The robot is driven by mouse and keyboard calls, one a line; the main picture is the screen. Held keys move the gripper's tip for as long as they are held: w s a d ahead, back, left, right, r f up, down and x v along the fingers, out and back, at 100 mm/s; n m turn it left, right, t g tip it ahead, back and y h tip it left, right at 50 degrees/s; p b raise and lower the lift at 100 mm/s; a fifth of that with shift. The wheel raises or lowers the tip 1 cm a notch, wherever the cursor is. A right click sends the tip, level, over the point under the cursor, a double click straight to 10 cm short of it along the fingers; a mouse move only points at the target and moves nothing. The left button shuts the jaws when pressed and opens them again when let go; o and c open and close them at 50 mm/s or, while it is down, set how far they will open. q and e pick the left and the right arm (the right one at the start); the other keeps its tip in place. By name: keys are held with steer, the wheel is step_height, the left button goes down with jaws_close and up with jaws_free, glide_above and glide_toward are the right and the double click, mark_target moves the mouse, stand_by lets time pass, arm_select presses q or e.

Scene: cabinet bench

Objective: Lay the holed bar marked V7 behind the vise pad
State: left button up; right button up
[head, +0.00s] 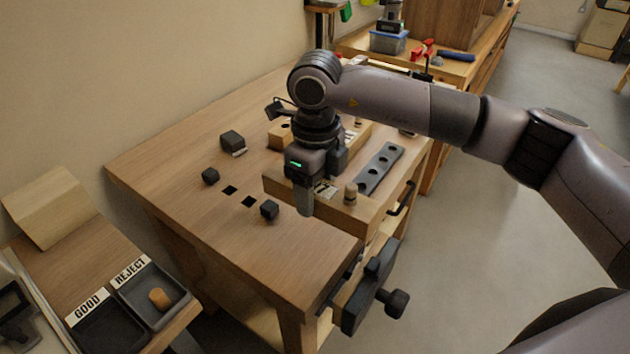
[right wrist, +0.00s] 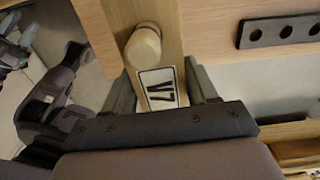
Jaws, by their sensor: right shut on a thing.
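My right gripper (head: 320,190) is shut across a light wooden bar (head: 367,209) near the front right of the bench. The bar carries a white label reading V7 (right wrist: 162,88), between the fingers in the right wrist view. A round wooden peg (head: 351,193) stands up from the bar beside the label; any hole under it is hidden. A dark vise (head: 372,292) with a light wooden facing, perhaps the pad, is fixed to the bench's front edge. I cannot tell whether the bar touches the bench. My left gripper is not in view.
Another wooden block with a hole (head: 284,133) is behind my gripper. A dark plate with several holes (head: 381,168) lies to the right. Dark cubes (head: 210,176) and square openings (head: 248,201) are on the left. GOOD and REJECT trays (head: 150,325) stand at lower left; the bench's front left is clear.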

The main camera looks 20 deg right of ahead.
steer(key=shift+a, duration=0.1)
steer(key=b, duration=0.4)
glide_above(315, 239)
steer(key=shift+f, duration=3.05)
steer(key=shift+b, duration=0.3)
steer(key=shift+f+b, duration=0.55)
steer(key=shift+b, duration=0.05)
steer(key=shift+f+b, duration=0.25)
steer(key=shift+b, duration=0.05)
steer(key=shift+f+b, duration=0.95)
steer(key=shift+b, duration=0.1)
stand_by(0.6)
